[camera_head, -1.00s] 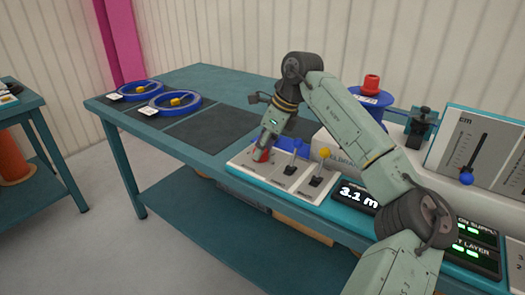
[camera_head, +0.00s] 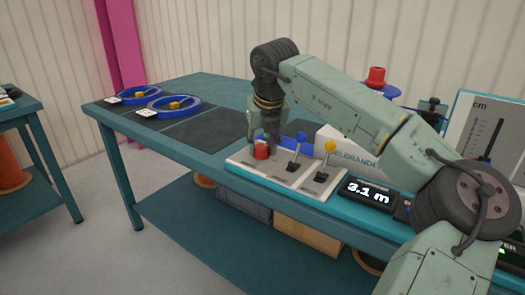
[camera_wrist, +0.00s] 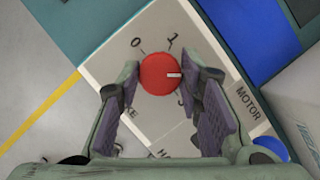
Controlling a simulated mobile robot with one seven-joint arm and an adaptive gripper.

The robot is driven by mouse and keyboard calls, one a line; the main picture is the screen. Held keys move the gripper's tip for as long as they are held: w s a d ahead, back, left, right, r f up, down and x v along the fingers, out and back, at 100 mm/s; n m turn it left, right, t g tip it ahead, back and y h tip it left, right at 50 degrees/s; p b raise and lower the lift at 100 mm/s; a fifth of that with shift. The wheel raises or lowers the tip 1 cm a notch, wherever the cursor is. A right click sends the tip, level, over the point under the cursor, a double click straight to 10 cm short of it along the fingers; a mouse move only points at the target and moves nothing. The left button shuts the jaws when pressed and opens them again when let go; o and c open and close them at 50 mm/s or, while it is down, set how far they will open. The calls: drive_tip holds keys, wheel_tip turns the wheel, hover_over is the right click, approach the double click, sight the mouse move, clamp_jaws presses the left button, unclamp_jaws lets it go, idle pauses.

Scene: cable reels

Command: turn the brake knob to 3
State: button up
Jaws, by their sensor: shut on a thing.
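The red brake knob (camera_head: 261,151) stands on the pale control panel (camera_head: 250,162), at its left end. In the wrist view the round knob (camera_wrist: 158,74) shows a white pointer line aimed right, past the printed 1. The printed 0 and 1 are readable; another mark below right is partly covered, and further numbers are hidden by my fingers. My gripper (camera_head: 263,137) points down over the knob. In the wrist view my gripper (camera_wrist: 160,90) has a finger on each side of the knob and is shut on it.
A blue-handled lever (camera_head: 299,140) and a yellow-knobbed lever (camera_head: 327,150) stand right of the knob. A display (camera_head: 368,192) reads 3.1 m. Two blue rings (camera_head: 133,95) lie on the table's far left. Dark mats between them and the panel are clear.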

drive_tip(key=m+h+b, duration=0.2)
drive_tip(key=m, duration=0.3)
drive_tip(key=shift+a+m+b, duration=0.15)
drive_tip(key=shift+m+b, duration=0.15)
drive_tip(key=shift+m+g+h, duration=0.4)
drive_tip(key=shift+m+h, duration=0.5)
drive_tip(key=shift+m, duration=1.3)
drive_tip(key=o, duration=1.2)
drive_tip(key=shift+c, duration=0.2)
drive_tip(key=shift+a, duration=0.1)
drive_tip(key=v, duration=1.2)
